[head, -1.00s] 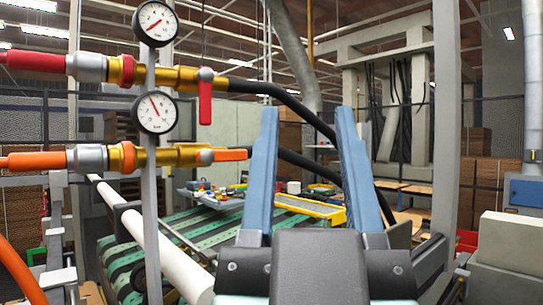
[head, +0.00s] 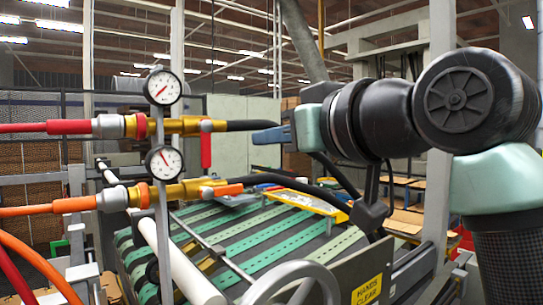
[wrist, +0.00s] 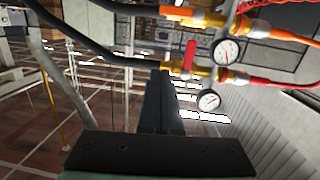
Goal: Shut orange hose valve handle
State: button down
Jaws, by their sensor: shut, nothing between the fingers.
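The orange valve handle (head: 229,189) is on the lower brass valve (head: 178,192), which is fed by an orange hose. The handle points right, in line with the pipe. In the wrist view the orange handle (wrist: 174,11) is at the top edge, and the picture looks inverted. My gripper (head: 256,136) has blue fingers held together, empty, pointing left. It is above and to the right of the orange handle, apart from it in the head view. The shut fingers (wrist: 158,76) also show in the wrist view, below the valves.
A red handle (head: 206,150) hangs down from the upper brass valve with the red hose. Two round gauges (head: 163,87) are on a grey post left of the valves. Black hoses run right from both valves. A green-striped conveyor (head: 230,245) and a handwheel (head: 292,285) are below.

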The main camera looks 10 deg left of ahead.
jog(key=shift+s+d+r+g, duration=0.4)
jog(key=shift+s+d+g, duration=0.35)
jog(key=shift+d+g, duration=0.15)
jog(key=shift+w+a+p, duration=0.1)
jog(key=shift+a+p, duration=0.05)
jog(key=shift+p, duration=0.2)
jog(key=p, duration=0.5)
send_over(222, 191)
jog(key=d, duration=0.4)
jog(key=f, duration=0.2)
jog(key=shift+w+a+f+p, duration=0.1)
jog(key=shift+a+f+p, duration=0.1)
jog(key=shift+f+p, duration=0.4)
jog(key=shift+a+f+p, duration=0.2)
jog(key=shift+f+p, duration=0.05)
jog(key=shift+f, duration=0.65)
jog(key=shift+w+a+f+p, duration=0.1)
jog(key=shift+a+f+p, duration=0.1)
jog(key=shift+f+p, duration=0.4)
jog(key=shift+f, duration=0.15)
jog(key=shift+s+f+b, duration=0.1)
jog(key=shift+s+b, duration=0.05)
jog(key=shift+b, duration=0.3)
